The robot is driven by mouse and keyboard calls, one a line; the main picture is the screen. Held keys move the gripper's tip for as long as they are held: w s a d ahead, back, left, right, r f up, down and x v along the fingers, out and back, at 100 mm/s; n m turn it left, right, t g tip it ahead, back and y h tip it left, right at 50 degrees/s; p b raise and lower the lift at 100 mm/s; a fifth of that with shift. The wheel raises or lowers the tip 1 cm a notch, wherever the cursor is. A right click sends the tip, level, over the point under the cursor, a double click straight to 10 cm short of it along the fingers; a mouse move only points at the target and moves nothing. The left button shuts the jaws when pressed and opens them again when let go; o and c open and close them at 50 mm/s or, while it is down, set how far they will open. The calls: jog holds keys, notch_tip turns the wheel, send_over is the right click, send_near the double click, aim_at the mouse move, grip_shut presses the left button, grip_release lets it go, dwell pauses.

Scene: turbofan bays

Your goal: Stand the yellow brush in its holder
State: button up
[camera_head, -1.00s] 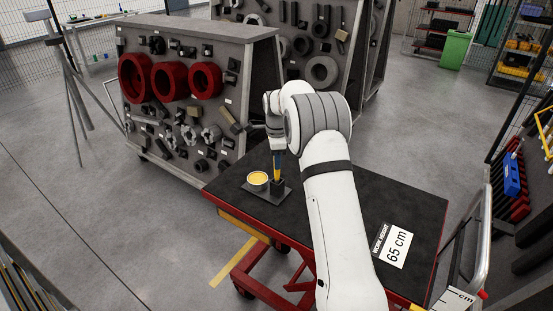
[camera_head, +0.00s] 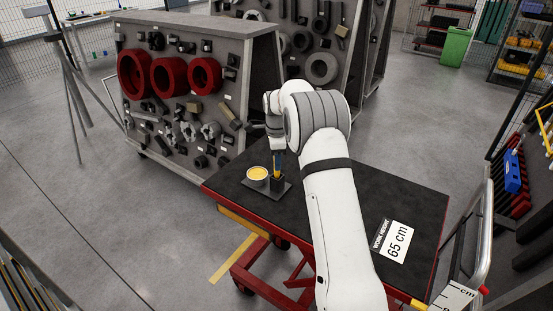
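The yellow brush (camera_head: 277,170) stands upright under my gripper (camera_head: 277,154). The fingers are small here and appear shut on the brush's upper part, with a bit of blue showing beside it. The brush's lower end is at the dark holder (camera_head: 277,184), a small block on a dark plate on the cart. I cannot tell how deep the brush sits in it. A pot with yellow contents (camera_head: 257,174) stands just left of the holder.
The black-topped red cart (camera_head: 340,196) carries a "65 cm" sheet (camera_head: 394,242) at right. My white arm covers the middle of the cart. A grey tool rack (camera_head: 185,100) with red rings stands close behind, left of the gripper.

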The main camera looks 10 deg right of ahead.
jog(key=shift+o, duration=0.9)
notch_tip(320, 180, up, 8)
jog(key=shift+f+b, duration=0.25)
jog(key=shift+b, duration=0.45)
jog(key=shift+r, duration=0.15)
